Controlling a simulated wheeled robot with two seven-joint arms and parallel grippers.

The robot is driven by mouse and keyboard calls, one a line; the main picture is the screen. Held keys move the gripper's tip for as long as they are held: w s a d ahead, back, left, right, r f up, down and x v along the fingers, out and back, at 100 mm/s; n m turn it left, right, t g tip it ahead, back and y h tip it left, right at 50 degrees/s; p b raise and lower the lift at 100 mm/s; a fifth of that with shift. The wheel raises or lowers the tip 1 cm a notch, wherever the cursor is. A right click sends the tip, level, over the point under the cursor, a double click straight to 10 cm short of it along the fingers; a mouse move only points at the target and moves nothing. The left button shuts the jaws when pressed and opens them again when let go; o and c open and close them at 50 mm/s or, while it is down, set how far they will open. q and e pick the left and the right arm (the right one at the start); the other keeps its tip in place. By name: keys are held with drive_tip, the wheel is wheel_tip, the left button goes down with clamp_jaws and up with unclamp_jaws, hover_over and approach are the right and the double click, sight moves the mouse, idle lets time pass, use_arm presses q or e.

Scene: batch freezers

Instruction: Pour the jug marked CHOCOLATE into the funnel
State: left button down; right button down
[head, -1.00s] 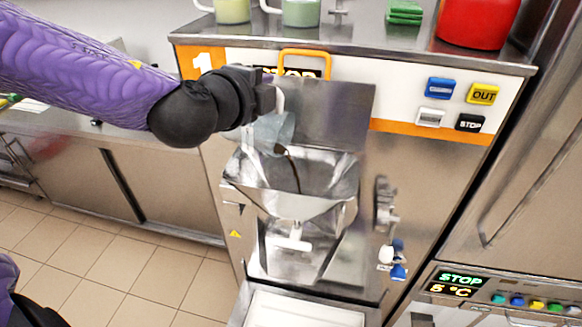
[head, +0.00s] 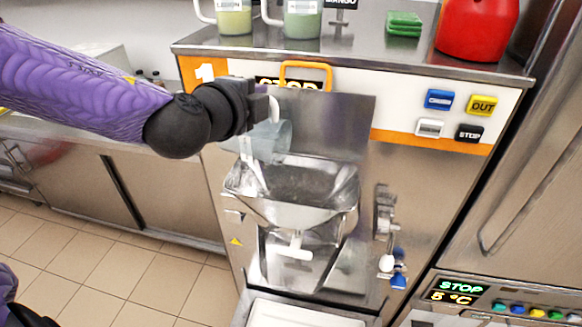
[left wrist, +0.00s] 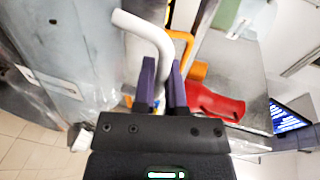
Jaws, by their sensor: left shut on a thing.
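My left gripper (head: 272,106) is shut on the white handle (left wrist: 150,32) of a clear jug (head: 272,140). The jug is above the left rear part of the steel funnel (head: 300,212) on the front of the batch freezer. The jug looks see-through, with no dark liquid showing in it, and no stream shows below it. Its marking cannot be read and my gripper hides part of it. In the left wrist view the fingers (left wrist: 163,88) close around the handle. My right gripper is not in view.
On the machine top stand a jug with yellow contents (head: 234,18), one with green contents (head: 302,20), green sponges (head: 404,24) and a red container (head: 476,30). An orange handle (head: 306,65) and buttons (head: 439,100) are on the front panel. A white tray (head: 300,312) lies below.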

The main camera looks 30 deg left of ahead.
use_arm(q)
drive_tip(key=shift+a+f, duration=0.1)
drive_tip(key=shift+a, duration=0.15)
drive_tip(key=shift+a+n, duration=0.1)
drive_tip(key=shift+n, duration=0.2)
drive_tip(key=a+f+n+t+h+b, duration=0.2)
drive_tip(key=a+f+n+h+b, duration=0.2)
drive_tip(key=a+n+b, duration=0.8)
drive_tip(key=s+a+n, duration=0.1)
drive_tip(key=a+n, duration=0.2)
drive_tip(key=shift+a+f+t, duration=0.2)
drive_tip(key=shift+t, duration=0.2)
